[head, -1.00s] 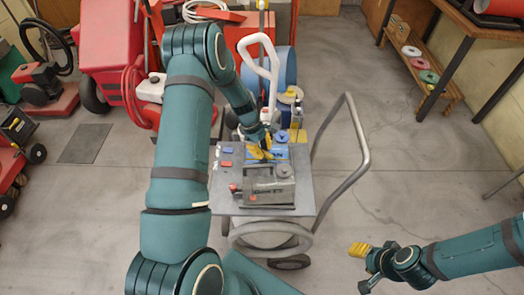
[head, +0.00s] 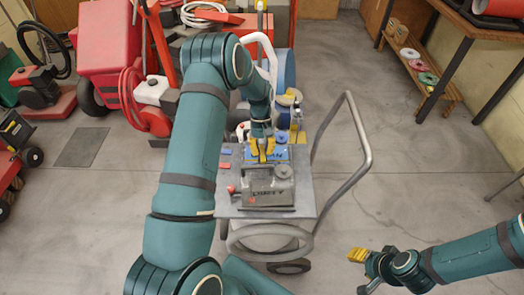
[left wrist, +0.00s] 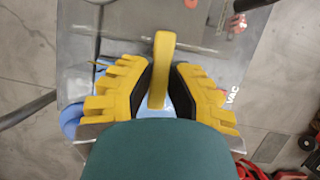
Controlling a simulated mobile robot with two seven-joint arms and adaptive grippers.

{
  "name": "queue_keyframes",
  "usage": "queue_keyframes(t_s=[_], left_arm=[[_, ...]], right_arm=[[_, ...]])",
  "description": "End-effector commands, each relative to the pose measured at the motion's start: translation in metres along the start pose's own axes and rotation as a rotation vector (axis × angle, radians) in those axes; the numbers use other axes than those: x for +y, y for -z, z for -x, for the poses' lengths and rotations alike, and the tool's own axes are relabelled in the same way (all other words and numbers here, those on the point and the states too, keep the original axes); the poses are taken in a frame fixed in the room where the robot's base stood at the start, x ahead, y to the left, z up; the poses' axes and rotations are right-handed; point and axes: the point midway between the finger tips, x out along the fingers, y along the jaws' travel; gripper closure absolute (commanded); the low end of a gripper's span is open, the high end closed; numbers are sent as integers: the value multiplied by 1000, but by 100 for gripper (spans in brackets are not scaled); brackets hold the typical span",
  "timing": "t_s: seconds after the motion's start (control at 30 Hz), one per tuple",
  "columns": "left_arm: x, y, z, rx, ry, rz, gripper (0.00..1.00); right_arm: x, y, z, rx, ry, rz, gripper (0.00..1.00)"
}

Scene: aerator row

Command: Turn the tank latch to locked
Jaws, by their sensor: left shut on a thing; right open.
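The yellow tank latch (left wrist: 161,70) shows in the left wrist view as an upright bar between the two dark finger pads, with blue beneath it. My left gripper (head: 262,150) is shut on it above the cart's top; its toothed yellow fingers stand on both sides of the bar. In the head view the fingers hide most of the latch, and its locked or unlocked marking cannot be read. My right gripper (head: 357,255) is open and empty over the floor at the lower right.
The grey cart top (head: 226,192) carries a grey box (head: 268,197) in front of the left gripper and a blue unit (head: 297,152) beside it. A bent grey handle (head: 363,150) rises at the cart's right.

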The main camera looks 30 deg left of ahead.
Motion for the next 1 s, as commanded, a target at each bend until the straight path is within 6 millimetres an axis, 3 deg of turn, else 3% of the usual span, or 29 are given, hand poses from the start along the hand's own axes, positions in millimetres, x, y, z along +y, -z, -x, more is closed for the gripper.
queue_keyframes(t_s=[0.3, 0.8, 0.83, 0.87, 0.9, 1.0], left_arm=[[0, -1, -3, -6, 40, -93, 100], [0, -1, -3, -7, 45, -106, 100], [0, -1, -3, -7, 45, -106, 70], [0, -1, -3, -7, 45, -106, 60], [0, -1, -2, -6, 45, -106, 52], [0, -1, -2, -4, 44, -105, 52]], right_arm=[[1, -1, -2, -3, 0, 1, 53], [1, -1, -2, -3, 1, 1, 53], [1, -1, -2, -3, 1, 1, 53], [1, -1, -2, -3, 1, 1, 53], [1, -1, -2, -3, 1, 1, 53], [1, -1, -2, -3, 0, 1, 53]])
